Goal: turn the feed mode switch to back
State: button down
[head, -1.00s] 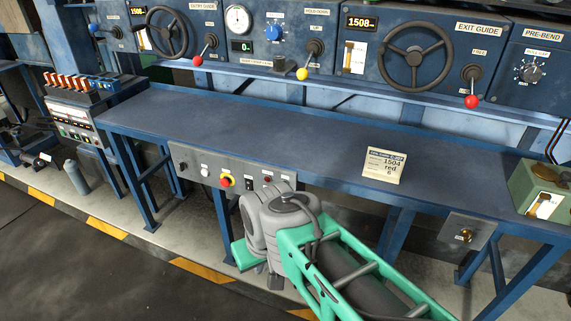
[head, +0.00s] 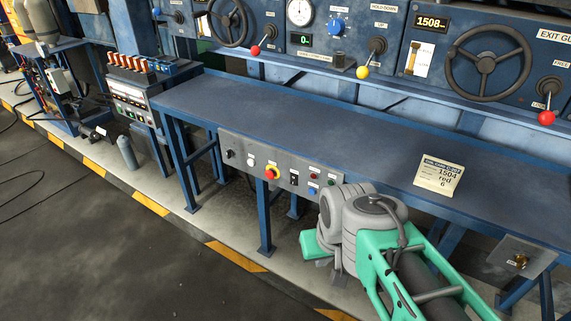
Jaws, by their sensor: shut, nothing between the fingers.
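A grey control panel (head: 262,166) is fixed to the front edge of the blue bench in the head view. From left to right it carries a black knob (head: 230,153), a white button (head: 250,160), a red emergency button on a yellow collar (head: 271,172), a black switch (head: 294,180) and several small red and dark buttons. The panel's labels are too small to read, so I cannot tell which control is the feed mode switch. My green and grey arm (head: 378,215) stands at lower right, in front of the bench. My gripper's fingers do not show.
Open floor (head: 90,230) lies at left, beyond a yellow-black stripe.

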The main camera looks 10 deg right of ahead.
aim_at(230, 152)
jog(key=u, duration=0.45)
jog(key=k, duration=0.55)
jog(key=u, duration=1.35)
jog(key=i, duration=2.1)
jog(key=z, duration=0.35)
